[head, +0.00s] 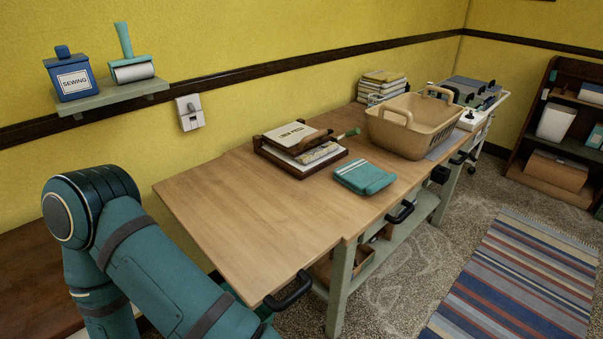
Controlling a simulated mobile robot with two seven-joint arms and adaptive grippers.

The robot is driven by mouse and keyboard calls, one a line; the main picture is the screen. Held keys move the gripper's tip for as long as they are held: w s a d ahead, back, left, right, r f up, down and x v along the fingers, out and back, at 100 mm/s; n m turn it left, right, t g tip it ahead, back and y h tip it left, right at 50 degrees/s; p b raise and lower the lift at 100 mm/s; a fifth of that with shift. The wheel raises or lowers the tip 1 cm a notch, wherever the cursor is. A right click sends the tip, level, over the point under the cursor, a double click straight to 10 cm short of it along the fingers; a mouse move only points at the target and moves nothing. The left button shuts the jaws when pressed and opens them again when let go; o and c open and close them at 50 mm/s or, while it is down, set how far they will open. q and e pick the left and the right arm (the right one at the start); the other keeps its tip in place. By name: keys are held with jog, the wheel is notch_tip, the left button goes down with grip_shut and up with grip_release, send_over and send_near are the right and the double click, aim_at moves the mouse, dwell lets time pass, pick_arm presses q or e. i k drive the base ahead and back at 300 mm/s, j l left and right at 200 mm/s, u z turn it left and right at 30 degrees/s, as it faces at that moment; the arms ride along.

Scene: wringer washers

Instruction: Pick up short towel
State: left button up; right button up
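A small teal folded cloth with a pale stripe, which looks like the short towel (364,177), lies flat near the front edge of the wooden table (235,205). It sits in front of the tan basket and to the right of the wooden tray. Nothing lies on top of it. A teal arm of mine fills the lower left of the head view, left of the table and well away from the towel. Its gripper is outside the picture or hidden. My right gripper does not show.
A tan basket (409,127) stands behind the towel. Black handles (288,290) stick out from the table's front. The table's left half is bare. A striped rug (520,275) lies on the floor.

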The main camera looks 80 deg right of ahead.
aim_at(363, 178)
jog(key=k+l+u, duration=0.25)
jog(key=l, duration=0.15)
jog(key=k+l+u, duration=0.25)
jog(key=k+l, duration=0.95)
jog(key=l, duration=0.2)
jog(key=k+l, duration=1)
jog(key=i+l, duration=0.1)
jog(key=l, duration=0.45)
jog(key=i+u, duration=0.05)
